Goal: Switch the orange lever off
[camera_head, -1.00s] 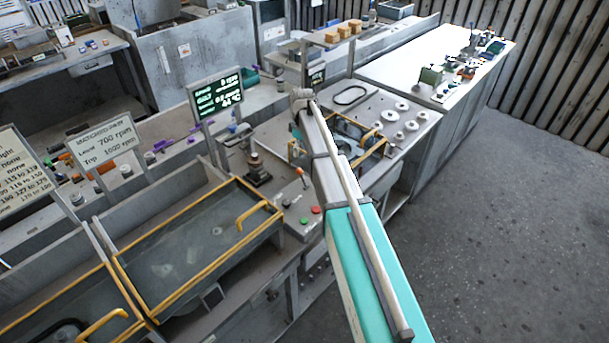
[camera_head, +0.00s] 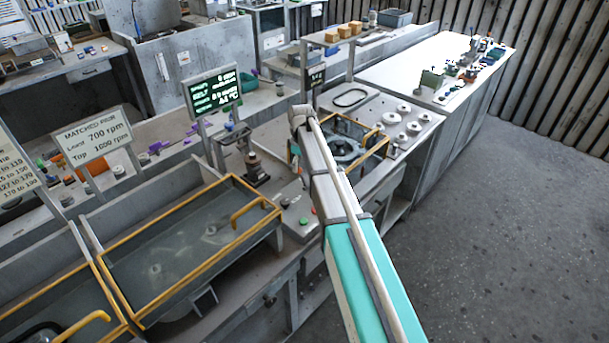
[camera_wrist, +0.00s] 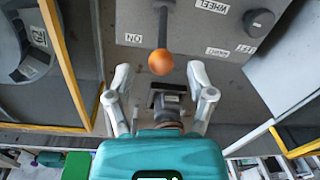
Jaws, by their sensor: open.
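The orange lever (camera_wrist: 161,62) shows in the wrist view as an orange ball on a dark stalk, standing over a grey panel. My gripper (camera_wrist: 160,72) is open, with one finger on each side of the ball and a gap on both sides. The ball is at about the level of the fingertips in the picture; I cannot tell the depth between them. An upside-down "ON" label (camera_wrist: 133,38) is beside the stalk. In the head view my arm hides the lever and my gripper.
A dark knob (camera_wrist: 259,22) sits on the same panel in the wrist view. Yellow-framed guards stand on both sides.

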